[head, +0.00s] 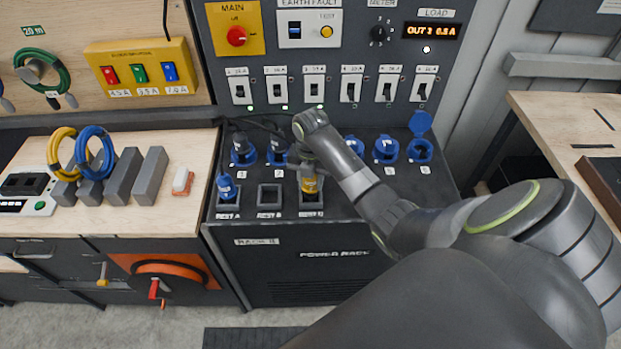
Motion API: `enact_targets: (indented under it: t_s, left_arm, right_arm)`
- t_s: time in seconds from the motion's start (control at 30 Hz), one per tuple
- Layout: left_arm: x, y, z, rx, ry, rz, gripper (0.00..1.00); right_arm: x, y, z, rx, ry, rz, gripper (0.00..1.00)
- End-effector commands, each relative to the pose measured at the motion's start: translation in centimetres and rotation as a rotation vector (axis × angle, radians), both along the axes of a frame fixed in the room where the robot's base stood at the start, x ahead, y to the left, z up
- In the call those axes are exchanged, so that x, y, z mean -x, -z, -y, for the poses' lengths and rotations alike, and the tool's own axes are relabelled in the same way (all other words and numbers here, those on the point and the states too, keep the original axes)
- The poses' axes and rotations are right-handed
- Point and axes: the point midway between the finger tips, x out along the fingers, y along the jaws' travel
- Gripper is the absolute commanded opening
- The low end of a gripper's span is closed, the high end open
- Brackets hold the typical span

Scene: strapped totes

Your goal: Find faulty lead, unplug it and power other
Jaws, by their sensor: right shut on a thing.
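My right arm comes in from the right over the power rack (335,256). My right gripper (309,174) is shut on a yellow plug (310,186) at the REST C holder (311,210); I cannot tell how deep it sits. A blue plug (226,187) stands in REST A, and REST B (269,197) is empty. Dark plugs sit in socket 1 (241,147) and socket 2 (277,147), with black leads. My arm hides socket 3. The load display (431,31) seems to read OUT 3, 0.5 A. My left gripper is not in view.
Several breakers (277,88) line the panel; green lamps glow below the left three. Socket 6 (420,150) has its lid raised. The left bench (120,215) holds coiled leads (97,150) and grey blocks (150,175). Another bench (560,120) stands right.

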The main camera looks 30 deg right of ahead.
Motion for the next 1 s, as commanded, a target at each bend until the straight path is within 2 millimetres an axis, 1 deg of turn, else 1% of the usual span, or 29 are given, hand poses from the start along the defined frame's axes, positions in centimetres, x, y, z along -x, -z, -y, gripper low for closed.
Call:
enact_targets:
  t_s: [0.77, 0.8, 0.93, 0.97, 1.0]
  left_arm:
    - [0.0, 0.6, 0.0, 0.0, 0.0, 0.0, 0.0]
    - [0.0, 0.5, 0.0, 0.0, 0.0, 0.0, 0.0]
    - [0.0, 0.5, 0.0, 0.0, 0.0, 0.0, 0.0]
    - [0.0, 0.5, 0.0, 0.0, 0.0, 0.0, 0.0]
    - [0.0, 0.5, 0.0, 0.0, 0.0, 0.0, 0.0]
  right_arm:
    - [0.0, 1.2, 0.0, 0.0, 0.0, 0.0, 0.1]
    - [0.0, 1.1, 0.0, 0.001, 0.0, 0.001, 0.42]
    - [0.0, 1.1, 0.0, 0.0, 0.0, 0.0, 0.59]
    - [0.0, 1.1, 0.0, 0.0, 0.0, 0.0, 0.62]
    - [0.0, 1.1, 0.0, 0.0, 0.0, 0.0, 0.62]
